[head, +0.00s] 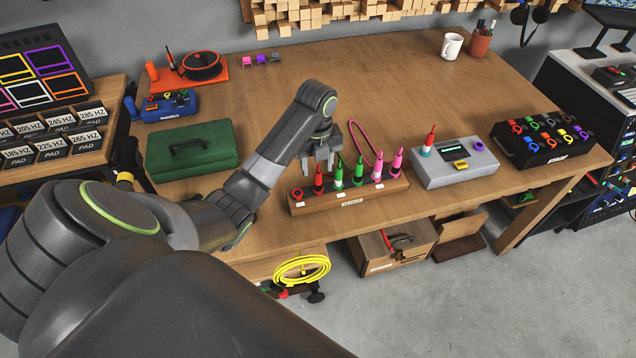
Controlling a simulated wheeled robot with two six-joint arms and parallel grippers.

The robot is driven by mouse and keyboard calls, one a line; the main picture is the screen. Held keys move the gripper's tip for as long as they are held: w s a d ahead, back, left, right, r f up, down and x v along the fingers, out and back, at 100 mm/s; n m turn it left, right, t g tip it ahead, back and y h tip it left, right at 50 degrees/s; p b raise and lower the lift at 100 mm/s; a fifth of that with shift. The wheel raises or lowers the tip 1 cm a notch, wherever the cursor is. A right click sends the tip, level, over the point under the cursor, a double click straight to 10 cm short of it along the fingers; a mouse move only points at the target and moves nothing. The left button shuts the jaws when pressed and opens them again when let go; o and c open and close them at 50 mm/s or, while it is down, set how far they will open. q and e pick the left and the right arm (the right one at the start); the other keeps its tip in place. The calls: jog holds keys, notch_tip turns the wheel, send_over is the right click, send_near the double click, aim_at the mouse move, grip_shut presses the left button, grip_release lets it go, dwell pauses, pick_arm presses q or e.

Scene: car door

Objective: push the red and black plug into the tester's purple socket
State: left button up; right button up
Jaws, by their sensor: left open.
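The red and black plug (318,181) stands upright near the left end of a wooden rack (350,201). My left gripper (320,168) is open, with its fingers pointing down just above and around the top of this plug; I cannot tell whether they touch it. The tester (450,177) is a grey box with a small screen, right of the rack. A red and white plug (427,147) stands upright at its left side.
Green and pink plugs (358,171) stand close by in the same rack, one with a pink cord. A black box with coloured rings (541,141) lies right of the tester. A green case (192,149) is at left. The table's middle back (370,85) is clear.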

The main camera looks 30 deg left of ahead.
aim_at(317, 173)
pick_arm(q)
jog(key=shift+f+b, duration=0.45)
jog(key=shift+f, duration=0.4)
pick_arm(e)
jog(key=shift+f, duration=0.9)
jog(key=shift+d, duration=0.1)
pick_arm(q)
jog(key=shift+f+b, duration=0.55)
jog(key=shift+w+f+b, duration=0.1)
jog(key=shift+f+b, duration=0.35)
notch_tip(317, 173, down, 2)
jog(key=shift+w+f+p, duration=0.1)
jog(key=shift+p, duration=0.35)
jog(key=shift+f, duration=0.5)
pick_arm(e)
jog(key=shift+d+f, duration=0.1)
jog(key=shift+f, duration=0.4)
pick_arm(q)
jog(key=shift+c, duration=0.3)
grip_shut()
pick_arm(e)
jog(key=shift+a, duration=0.2)
